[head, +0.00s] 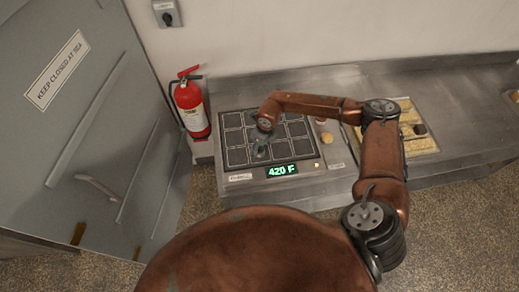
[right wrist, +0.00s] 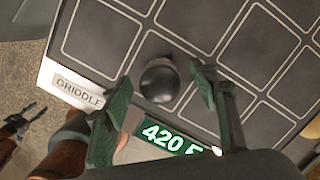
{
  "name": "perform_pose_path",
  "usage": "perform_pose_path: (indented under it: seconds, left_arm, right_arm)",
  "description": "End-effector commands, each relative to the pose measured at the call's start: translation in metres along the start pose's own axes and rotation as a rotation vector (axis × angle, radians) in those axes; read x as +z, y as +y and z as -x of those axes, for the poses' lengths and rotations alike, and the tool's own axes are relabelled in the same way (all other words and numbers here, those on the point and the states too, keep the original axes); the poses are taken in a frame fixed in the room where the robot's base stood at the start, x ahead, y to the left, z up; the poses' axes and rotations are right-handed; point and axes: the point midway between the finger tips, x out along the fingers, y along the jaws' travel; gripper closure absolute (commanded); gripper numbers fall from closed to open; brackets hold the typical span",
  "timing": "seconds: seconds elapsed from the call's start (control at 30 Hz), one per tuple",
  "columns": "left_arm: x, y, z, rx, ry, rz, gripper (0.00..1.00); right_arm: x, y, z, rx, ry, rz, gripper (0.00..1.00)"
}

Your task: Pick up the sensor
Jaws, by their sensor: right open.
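A dark, smooth ball (right wrist: 160,80), which looks like the sensor, sits on the griddle (right wrist: 105,32) near its labelled front edge in the right wrist view. My right gripper (head: 260,149) is over the front left part of the griddle in the head view. In the right wrist view its two green fingers stand apart, one on each side of the ball in the picture. I see no contact, and the height gap is unclear. The head view does not show the ball clearly. A dark claw low at the left of the wrist view appears to be my left gripper (right wrist: 20,122).
The green 420 F display (head: 282,171) is on the griddle's front. A red fire extinguisher (head: 191,108) stands left of the griddle, beside a grey door (head: 75,130). A yellowish tray (head: 422,143) lies on the counter (head: 455,110) at right.

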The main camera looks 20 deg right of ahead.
Motion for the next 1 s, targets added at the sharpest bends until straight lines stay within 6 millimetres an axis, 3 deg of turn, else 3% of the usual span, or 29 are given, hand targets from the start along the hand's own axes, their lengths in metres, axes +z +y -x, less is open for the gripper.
perform_pose_path:
  seconds: [0.13,0.9,1.0]
  left_arm:
    - [0.0001,0.0,-0.0004,0.0,0.0,0.0,0.6]
    - [0.0,-0.0001,-0.0003,0.0,0.0,0.0,0.6]
    - [-0.0001,0.0,-0.0003,0.0,0.0,0.0,0.6]
  right_arm:
    - [-0.0002,0.0,-0.0002,0.0,0.0,0.0,0.47]
    - [0.0007,0.0,0.0009,0.0,-0.001,0.0,1.0]
    - [0.0007,0.0,0.0009,0.0,-0.001,0.0,1.0]
